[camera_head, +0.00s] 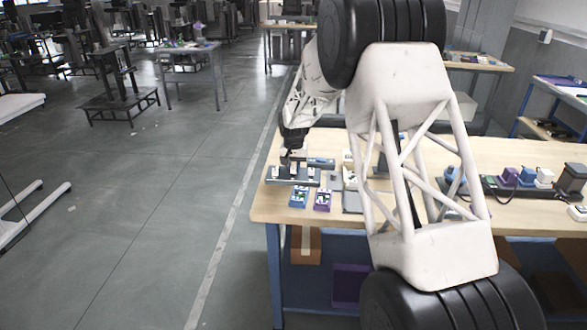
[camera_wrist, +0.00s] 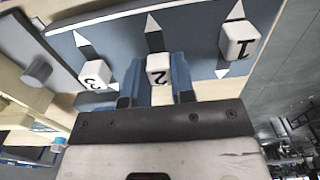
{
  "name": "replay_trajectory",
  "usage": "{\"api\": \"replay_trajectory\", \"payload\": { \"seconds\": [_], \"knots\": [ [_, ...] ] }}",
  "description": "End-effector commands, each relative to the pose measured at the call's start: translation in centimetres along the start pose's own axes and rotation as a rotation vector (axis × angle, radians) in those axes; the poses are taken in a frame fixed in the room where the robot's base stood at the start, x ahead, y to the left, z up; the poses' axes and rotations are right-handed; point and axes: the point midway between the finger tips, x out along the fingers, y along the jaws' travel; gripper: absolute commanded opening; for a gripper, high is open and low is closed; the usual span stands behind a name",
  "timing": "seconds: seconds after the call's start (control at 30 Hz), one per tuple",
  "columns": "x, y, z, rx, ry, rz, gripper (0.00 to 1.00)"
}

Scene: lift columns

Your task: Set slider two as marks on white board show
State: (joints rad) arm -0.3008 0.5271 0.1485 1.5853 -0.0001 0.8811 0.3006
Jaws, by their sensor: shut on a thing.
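In the head view, the panel (camera_head: 293,180) lies at the table's left end under my gripper (camera_head: 291,157). I cannot make out the white board's marks in either view.
Blue (camera_head: 299,197) and purple (camera_head: 322,200) devices lie in front of the panel on the wooden table (camera_head: 262,208). My arm hides the table's middle. A dark strip with coloured blocks (camera_head: 526,178) is at the right. A grey round knob (camera_wrist: 36,70) shows beside the panel.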

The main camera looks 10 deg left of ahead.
Motion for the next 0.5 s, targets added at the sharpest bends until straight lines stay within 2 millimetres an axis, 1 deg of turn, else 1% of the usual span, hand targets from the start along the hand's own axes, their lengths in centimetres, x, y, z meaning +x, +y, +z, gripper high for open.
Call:
{"api": "replay_trajectory", "payload": {
  "seconds": [0.1, 0.2, 0.47, 0.5],
  "knots": [
    [0.0, 0.0, -1.1, 0.001, -0.001, 0.000, 0.00],
    [0.0, 0.0, -1.6, 0.000, 0.001, 0.000, 0.00],
    [-0.1, 0.0, -1.8, 0.000, 0.004, -0.001, 0.00],
    [-0.1, 0.0, -1.8, 0.000, 0.004, -0.001, 0.30]
  ]
}}
